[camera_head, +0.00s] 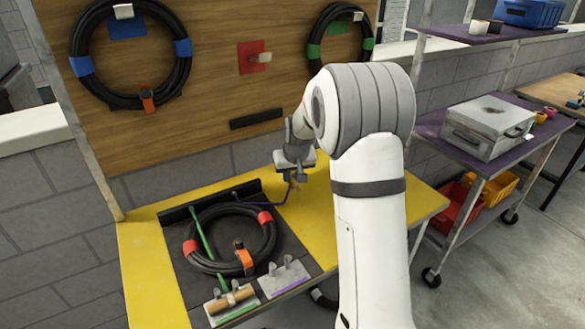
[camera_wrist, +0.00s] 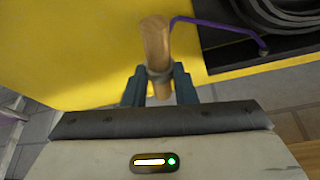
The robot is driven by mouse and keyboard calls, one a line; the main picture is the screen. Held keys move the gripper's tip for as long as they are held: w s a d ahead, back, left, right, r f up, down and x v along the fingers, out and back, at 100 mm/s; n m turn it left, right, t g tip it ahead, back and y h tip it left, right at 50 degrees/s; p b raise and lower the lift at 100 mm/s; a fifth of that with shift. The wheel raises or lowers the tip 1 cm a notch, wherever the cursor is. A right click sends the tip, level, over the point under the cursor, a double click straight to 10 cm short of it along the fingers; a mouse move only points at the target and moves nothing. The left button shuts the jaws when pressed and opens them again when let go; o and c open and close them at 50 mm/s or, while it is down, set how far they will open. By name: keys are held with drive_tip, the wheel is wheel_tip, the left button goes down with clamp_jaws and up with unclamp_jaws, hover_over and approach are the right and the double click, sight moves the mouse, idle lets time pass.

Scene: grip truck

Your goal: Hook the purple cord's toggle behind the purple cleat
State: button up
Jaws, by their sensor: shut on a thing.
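The purple cord (camera_head: 277,203) runs from the back bar near the coiled cable to my gripper (camera_head: 294,180). In the wrist view the cord (camera_wrist: 222,26) arches from the wooden toggle (camera_wrist: 156,42) to a dark edge at the upper right. My gripper also shows in the wrist view (camera_wrist: 158,88), shut on the toggle, which sticks out past the fingers. It is held over the yellow tabletop, to the right of the coil. The purple cleat (camera_head: 284,278), a pale plate with two grey prongs and a purple edge, is at the table's front, nearer than my gripper and empty.
A black coil (camera_head: 193,252) with red bands and an orange clip lies on a dark mat. A green cord (camera_head: 204,238) crosses it to a toggle (camera_head: 230,298) at the green cleat (camera_head: 226,312). Coils hang on the wooden board (camera_head: 200,60) behind. Yellow tabletop (camera_head: 420,200) is clear at right.

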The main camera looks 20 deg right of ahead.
sight(291, 183)
drive_tip(key=shift+s+a+f+m+h+b, duration=0.1)
drive_tip(key=shift+s+a+m+h+b, duration=0.15)
drive_tip(key=shift+s+m, duration=0.35)
drive_tip(key=shift+s+a+f+m+h+b, duration=0.15)
drive_tip(key=shift+s+m+b, duration=0.1)
drive_tip(key=shift+s+m, duration=0.3)
drive_tip(key=shift+s+a+m+b, duration=0.1)
drive_tip(key=shift+s+m+b, duration=0.2)
drive_tip(key=shift+b, duration=0.3)
drive_tip(key=s+a+m+g+h+b, duration=0.3)
drive_tip(key=s+a+m+b, duration=0.1)
drive_tip(key=s+m+b, duration=0.7)
drive_tip(key=shift+s+r+m+h+b, duration=0.3)
drive_tip(key=shift+s+m, duration=0.25)
drive_tip(key=shift+s, duration=0.4)
drive_tip(key=s+a+b, duration=0.3)
drive_tip(key=s+a, duration=0.1)
drive_tip(key=s, duration=0.6)
drive_tip(key=shift+s, duration=0.25)
drive_tip(key=shift+f+b, duration=0.1)
drive_tip(key=shift+b, duration=0.2)
